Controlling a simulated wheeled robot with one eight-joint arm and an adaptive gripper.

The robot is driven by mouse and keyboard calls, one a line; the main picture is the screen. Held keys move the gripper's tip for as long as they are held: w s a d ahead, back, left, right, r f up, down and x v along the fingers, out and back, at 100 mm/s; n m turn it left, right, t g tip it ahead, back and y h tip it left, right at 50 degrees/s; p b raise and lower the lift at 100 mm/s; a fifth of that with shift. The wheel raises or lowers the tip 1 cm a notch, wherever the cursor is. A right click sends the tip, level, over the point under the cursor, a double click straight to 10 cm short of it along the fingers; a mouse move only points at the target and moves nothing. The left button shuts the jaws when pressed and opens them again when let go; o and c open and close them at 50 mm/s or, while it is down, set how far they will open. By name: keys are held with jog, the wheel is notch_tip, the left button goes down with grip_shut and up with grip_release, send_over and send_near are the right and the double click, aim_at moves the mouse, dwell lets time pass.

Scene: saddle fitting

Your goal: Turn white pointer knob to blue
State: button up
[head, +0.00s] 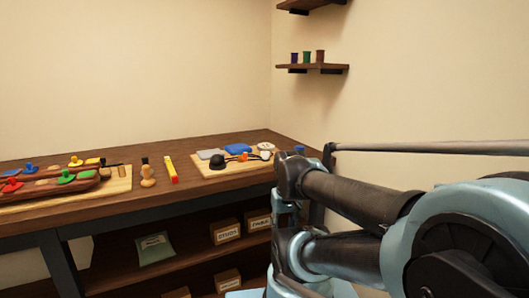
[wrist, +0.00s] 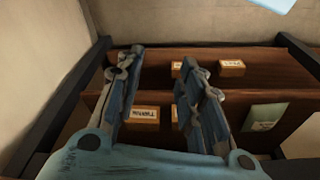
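A light wooden board (head: 233,170) lies on the bench top at the right end. Small pieces sit on it: a blue patch (head: 237,148), a grey patch (head: 209,154), an orange piece (head: 243,157), a black rounded piece (head: 217,161) and a whitish round piece (head: 265,147). I cannot tell whether the whitish piece is the pointer knob; no pointer direction is readable. My gripper (wrist: 162,57) is open and empty in the wrist view, facing the shelves under the bench. In the head view my arm covers the area right of the board.
The bench (head: 200,192) also holds a yellow-red stick (head: 170,169), a wooden-handled tool (head: 147,176) and, at left, a board with colored knobs (head: 65,177). Labelled boxes (head: 227,231) and a green packet (head: 154,248) sit below. A wall shelf (head: 312,68) holds several spools.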

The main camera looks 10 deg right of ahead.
jog(key=w+r+n, duration=0.2)
jog(key=w+r, duration=0.2)
jog(key=r, duration=0.4)
notch_tip(320, 180, up, 24)
jog(key=r+n+g, duration=0.1)
jog(key=n+g, duration=0.1)
jog(key=n, duration=0.7)
send_over(265, 154)
jog(key=w, duration=0.1)
notch_tip(265, 154, down, 17)
jog(key=shift+d+f, duration=0.1)
jog(key=shift+d, duration=0.05)
